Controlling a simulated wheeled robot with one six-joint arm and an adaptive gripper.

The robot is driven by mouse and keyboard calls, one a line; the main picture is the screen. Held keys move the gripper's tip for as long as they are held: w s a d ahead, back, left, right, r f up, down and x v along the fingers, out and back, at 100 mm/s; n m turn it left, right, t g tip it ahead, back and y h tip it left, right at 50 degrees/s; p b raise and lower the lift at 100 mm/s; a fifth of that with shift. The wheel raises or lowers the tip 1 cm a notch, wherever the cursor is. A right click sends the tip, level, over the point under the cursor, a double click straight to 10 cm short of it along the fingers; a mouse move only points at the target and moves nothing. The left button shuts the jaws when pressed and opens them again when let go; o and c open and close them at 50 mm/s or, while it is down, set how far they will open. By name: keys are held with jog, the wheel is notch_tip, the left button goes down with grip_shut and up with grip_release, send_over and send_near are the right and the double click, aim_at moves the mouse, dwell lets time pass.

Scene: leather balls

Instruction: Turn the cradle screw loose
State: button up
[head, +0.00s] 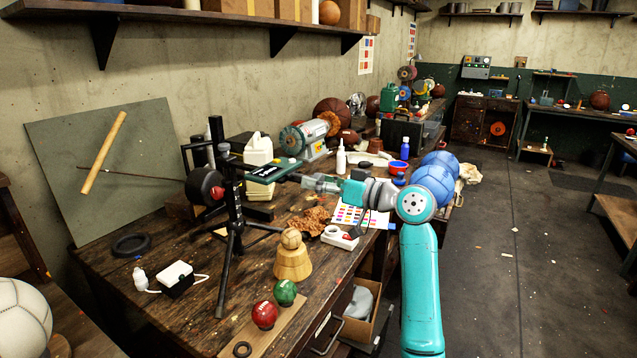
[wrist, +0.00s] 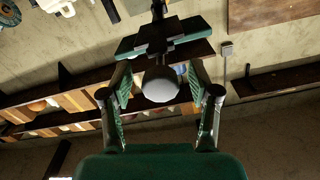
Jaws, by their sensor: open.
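A black tripod (head: 237,215) stands on the wooden workbench (head: 190,330). A dark flat cradle (head: 265,173) sits out to the right of its head. In the wrist view the cradle (wrist: 165,38) looks like a dark green cross-shaped bracket, with a round pale grey screw knob (wrist: 160,83) facing me. My gripper (head: 300,181) reaches in from the right at cradle height. In the wrist view my gripper (wrist: 160,90) is open, one finger on each side of the knob, with gaps showing. The screw's shaft is hidden behind the knob.
Near the tripod are a wooden stand with a small ball (head: 292,262), a red ball (head: 264,314), a green ball (head: 286,292) and a white bottle (head: 341,158). A grey machine (head: 307,138) stands behind. Open floor (head: 530,250) lies to the right.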

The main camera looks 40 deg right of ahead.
jog(key=shift+s, duration=0.1)
jog(key=v, duration=1.1)
jog(key=shift+s+d, duration=0.15)
jog(key=shift+s, duration=0.25)
jog(key=shift+f, duration=0.1)
